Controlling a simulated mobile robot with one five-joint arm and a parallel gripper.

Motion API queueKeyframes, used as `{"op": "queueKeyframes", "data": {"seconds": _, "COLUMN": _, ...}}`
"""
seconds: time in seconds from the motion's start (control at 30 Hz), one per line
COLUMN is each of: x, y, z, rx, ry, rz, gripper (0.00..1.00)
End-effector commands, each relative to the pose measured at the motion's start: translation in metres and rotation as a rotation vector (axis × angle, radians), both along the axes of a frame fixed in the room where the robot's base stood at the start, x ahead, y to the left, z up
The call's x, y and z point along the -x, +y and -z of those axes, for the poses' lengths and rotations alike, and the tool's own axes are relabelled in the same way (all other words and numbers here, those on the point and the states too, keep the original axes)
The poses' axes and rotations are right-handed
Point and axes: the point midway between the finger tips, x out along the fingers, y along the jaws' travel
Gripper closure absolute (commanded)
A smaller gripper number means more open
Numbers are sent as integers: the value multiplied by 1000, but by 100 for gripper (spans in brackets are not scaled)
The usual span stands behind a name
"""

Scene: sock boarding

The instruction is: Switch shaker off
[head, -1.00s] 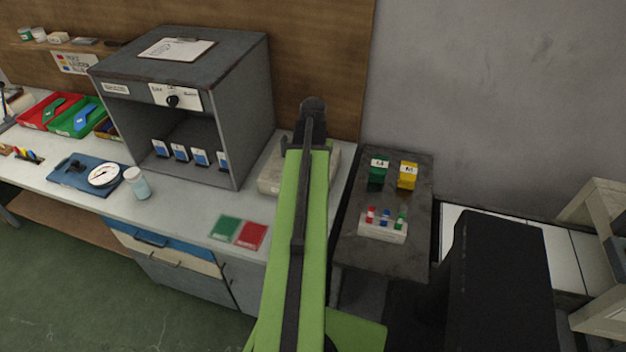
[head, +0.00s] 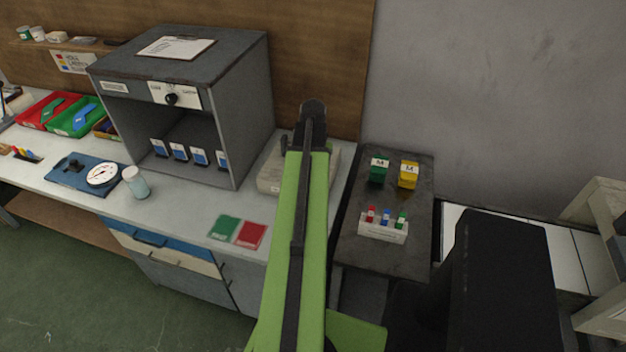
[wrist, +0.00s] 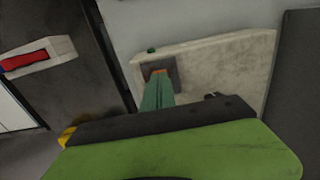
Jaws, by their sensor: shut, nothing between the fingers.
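The shaker (head: 270,178) is a low beige box on the bench to the right of the grey cabinet, partly hidden behind my arm in the head view. It also fills the upper middle of the wrist view (wrist: 225,65). A dark square switch plate (wrist: 174,68) with a bit of orange is on its side, and a small green knob or lamp (wrist: 151,50) sits at its top edge. My gripper (wrist: 159,78) is shut and empty, its green tip over the switch plate. I cannot tell whether it touches the switch. In the head view my arm hides the gripper.
Green and red cards (head: 238,232) lie in front of the shaker. A dark side table (head: 350,245) at the right holds a green box (head: 379,172), a yellow box (head: 408,176) and a white rack (head: 382,233) with small coloured pieces. The grey cabinet (head: 245,120) stands to the left.

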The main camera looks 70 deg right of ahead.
Motion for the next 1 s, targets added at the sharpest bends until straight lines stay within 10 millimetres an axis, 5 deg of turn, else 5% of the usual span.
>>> {"op": "queueKeyframes", "data": {"seconds": 0.47, "x": 0, "y": 0, "z": 4, "rx": 0, "ry": 0, "rz": 0, "gripper": 100}}
{"op": "queueKeyframes", "data": {"seconds": 1.0, "x": 0, "y": 0, "z": -44, "rx": 0, "ry": 0, "rz": -1, "gripper": 100}}
